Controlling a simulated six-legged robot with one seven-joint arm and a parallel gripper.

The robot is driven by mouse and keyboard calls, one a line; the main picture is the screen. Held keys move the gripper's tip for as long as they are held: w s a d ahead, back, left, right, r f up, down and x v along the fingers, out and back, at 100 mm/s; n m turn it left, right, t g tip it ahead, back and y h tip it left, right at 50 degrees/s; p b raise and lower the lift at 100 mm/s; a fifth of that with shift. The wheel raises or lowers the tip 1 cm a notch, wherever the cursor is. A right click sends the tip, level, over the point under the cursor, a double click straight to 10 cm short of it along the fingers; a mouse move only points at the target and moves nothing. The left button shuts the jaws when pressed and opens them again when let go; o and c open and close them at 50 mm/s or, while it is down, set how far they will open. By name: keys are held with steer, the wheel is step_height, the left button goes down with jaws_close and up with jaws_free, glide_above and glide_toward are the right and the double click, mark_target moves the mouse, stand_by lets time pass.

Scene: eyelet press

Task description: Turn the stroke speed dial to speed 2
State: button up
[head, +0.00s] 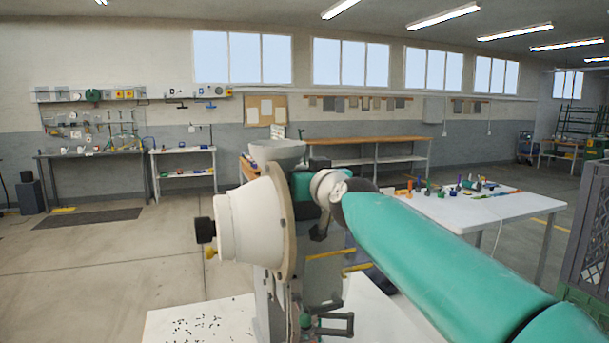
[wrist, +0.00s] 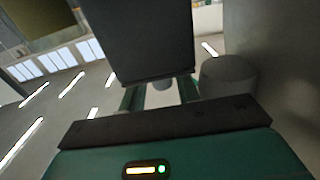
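The eyelet press stands close in front of me in the head view, with a large cream round housing (head: 248,228) on its left side. In the wrist view a dark box (wrist: 148,38) fills the top middle, close to my gripper (wrist: 160,92). Its two fingers stand apart, with a gap between them. A small grey rounded piece (wrist: 162,85) shows in that gap below the box; I cannot tell whether it is the stroke speed dial or whether the fingers touch it. No dial marks or numbers are readable. In the head view my gripper is mostly hidden behind the press.
A grey cylinder (wrist: 229,78) stands right of the fingers in the wrist view. A white table (head: 455,205) with small tools is at the right, a grey crate (head: 590,225) at the right edge. Open floor lies left.

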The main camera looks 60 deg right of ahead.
steer(key=shift+w, duration=0.1)
jaws_close()
steer(key=shift+d+n+t+y, duration=0.1)
steer(key=shift+n+t+y, duration=0.2)
steer(key=c, duration=0.7)
jaws_free()
steer(key=n+t+y, duration=0.1)
steer(key=y, duration=0.1)
steer(key=n+t+y, duration=0.1)
steer(key=n+y, duration=0.1)
steer(key=n+t+y, duration=0.1)
steer(key=n+y, duration=0.1)
steer(key=y, duration=0.1)
steer(key=shift+s+d+t, duration=0.2)
steer(key=shift+d+t, duration=0.1)
steer(key=shift+d, duration=0.1)
steer(key=n+y, duration=0.2)
steer(key=y, duration=0.1)
steer(key=n+y, duration=0.2)
steer(key=y, duration=0.1)
steer(key=n+y, duration=0.1)
steer(key=y, duration=0.2)
steer(key=shift+d+n, duration=0.35)
steer(key=shift+n, duration=0.05)
steer(key=shift+y, duration=0.3)
